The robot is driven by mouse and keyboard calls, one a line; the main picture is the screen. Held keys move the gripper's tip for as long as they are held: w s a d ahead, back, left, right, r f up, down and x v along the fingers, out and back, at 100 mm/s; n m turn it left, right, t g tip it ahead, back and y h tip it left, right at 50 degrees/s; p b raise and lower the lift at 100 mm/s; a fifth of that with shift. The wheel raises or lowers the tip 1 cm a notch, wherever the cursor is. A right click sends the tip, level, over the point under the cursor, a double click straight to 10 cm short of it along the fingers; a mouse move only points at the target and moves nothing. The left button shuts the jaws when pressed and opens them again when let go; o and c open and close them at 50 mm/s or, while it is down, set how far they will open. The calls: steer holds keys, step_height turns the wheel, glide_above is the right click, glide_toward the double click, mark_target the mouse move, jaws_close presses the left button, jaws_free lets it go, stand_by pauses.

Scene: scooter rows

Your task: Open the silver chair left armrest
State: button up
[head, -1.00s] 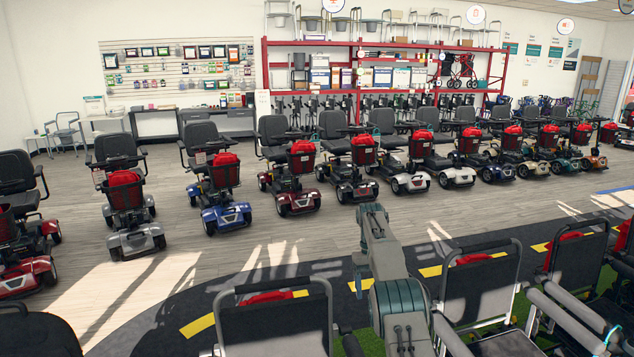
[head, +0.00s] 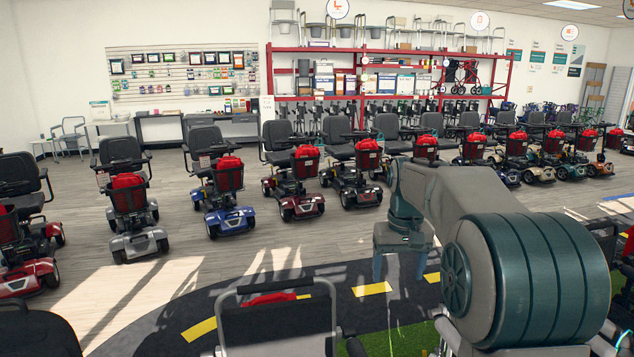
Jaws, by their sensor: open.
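My gripper (head: 402,266) hangs open and empty, fingers down, right of centre above the dark floor strip. A black-backed chair (head: 275,332) with a silver frame stands at the bottom centre, left of and nearer than my gripper. A scooter with silver bodywork (head: 137,243) and a black seat (head: 120,150) stands far to the left. Its armrests are small beside the seat. I cannot tell which of these is the silver chair. My arm hides most of the chairs at the bottom right, including their armrests. My gripper touches no armrest that I can see.
A row of scooters, including a blue one (head: 228,217), crosses the room behind my gripper. A red shelf rack (head: 268,75) stands at the back. The wood floor (head: 180,275) in front of the scooters is clear.

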steer(key=s+a+f+t+b, duration=0.1)
steer(key=s+f, duration=0.2)
steer(key=s, duration=1)
steer(key=s+a+f+t+b, duration=0.1)
steer(key=s+f+t, duration=0.1)
steer(key=s, duration=1.1)
steer(key=shift+f+m+t+b, duration=0.3)
steer(key=shift+f, duration=0.6)
steer(key=shift+s+f, duration=0.15)
steer(key=shift+s, duration=0.1)
steer(key=c, duration=0.5)
jaws_close()
steer(key=shift+s, duration=0.15)
